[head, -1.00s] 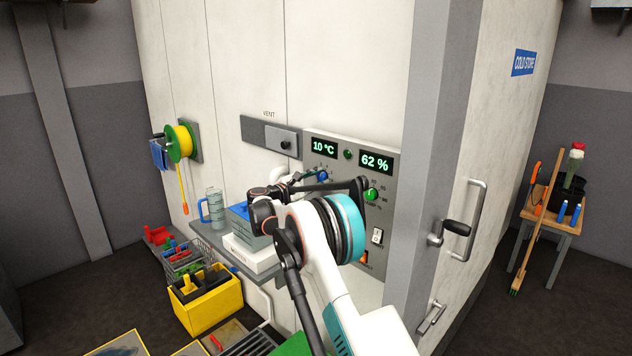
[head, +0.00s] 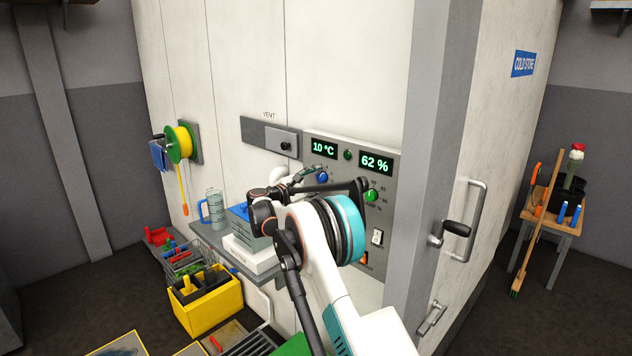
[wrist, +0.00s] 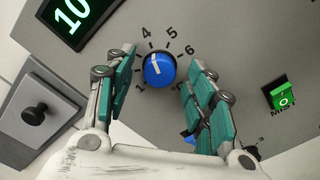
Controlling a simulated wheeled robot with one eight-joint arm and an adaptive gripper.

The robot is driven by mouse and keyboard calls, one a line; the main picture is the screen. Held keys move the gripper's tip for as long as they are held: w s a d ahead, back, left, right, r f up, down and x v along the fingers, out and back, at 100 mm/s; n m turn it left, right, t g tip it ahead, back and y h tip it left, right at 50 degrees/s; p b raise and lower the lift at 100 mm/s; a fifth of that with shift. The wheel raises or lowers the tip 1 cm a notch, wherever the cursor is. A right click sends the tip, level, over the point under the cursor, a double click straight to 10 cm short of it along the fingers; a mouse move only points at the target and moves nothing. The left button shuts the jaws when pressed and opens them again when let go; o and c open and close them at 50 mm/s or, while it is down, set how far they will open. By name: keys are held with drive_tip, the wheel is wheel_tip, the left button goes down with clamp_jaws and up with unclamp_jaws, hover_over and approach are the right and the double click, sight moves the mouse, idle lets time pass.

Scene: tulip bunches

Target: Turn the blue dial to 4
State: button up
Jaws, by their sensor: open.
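The blue dial (wrist: 159,70) sits on the grey control panel, with a white pointer line and printed numbers around it. The line points up and slightly left, close to the 4. In the wrist view my gripper (wrist: 163,62) is open, with one green-padded finger on each side of the dial. Gaps show between the pads and the dial; I cannot tell how far the tips are from the panel. In the head view the blue dial (head: 322,177) shows beside my gripper (head: 312,173), below the 10 °C display.
The vent slider (head: 283,143) is at the upper left.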

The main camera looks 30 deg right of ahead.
drive_tip(key=v, duration=1.2)
drive_tip(key=s+a+r+m+y+b, duration=0.1)
drive_tip(key=s+r+m+y, duration=0.15)
drive_tip(key=s, duration=0.55)
drive_tip(key=s+a+r+m+y+b, duration=0.1)
drive_tip(key=s+y, duration=0.2)
drive_tip(key=s, duration=0.5)
drive_tip(key=s+r+m+y+b, duration=0.1)
drive_tip(key=s+y, duration=0.2)
drive_tip(key=s, duration=0.4)
drive_tip(key=s+a+f+m+y+b, duration=0.1)
drive_tip(key=s+a+f, duration=0.3)
drive_tip(key=s, duration=0.5)
drive_tip(key=s+a+f+m+y+b, duration=0.1)
drive_tip(key=s+a+f+m+y, duration=0.2)
drive_tip(key=s, duration=0.7)
drive_tip(key=s+a+f+m+t+y+b, duration=0.1)
drive_tip(key=s+a+f+y, duration=0.3)
drive_tip(key=s, duration=0.6)
drive_tip(key=shift+s+a+f+m+b, duration=0.25)
drive_tip(key=shift+a+f+m+b, duration=0.1)
drive_tip(key=shift+a+f+m, duration=0.6)
drive_tip(key=shift+a+r+y, duration=0.1)
drive_tip(key=shift+y, duration=0.15)
drive_tip(key=shift+c, duration=0.6)
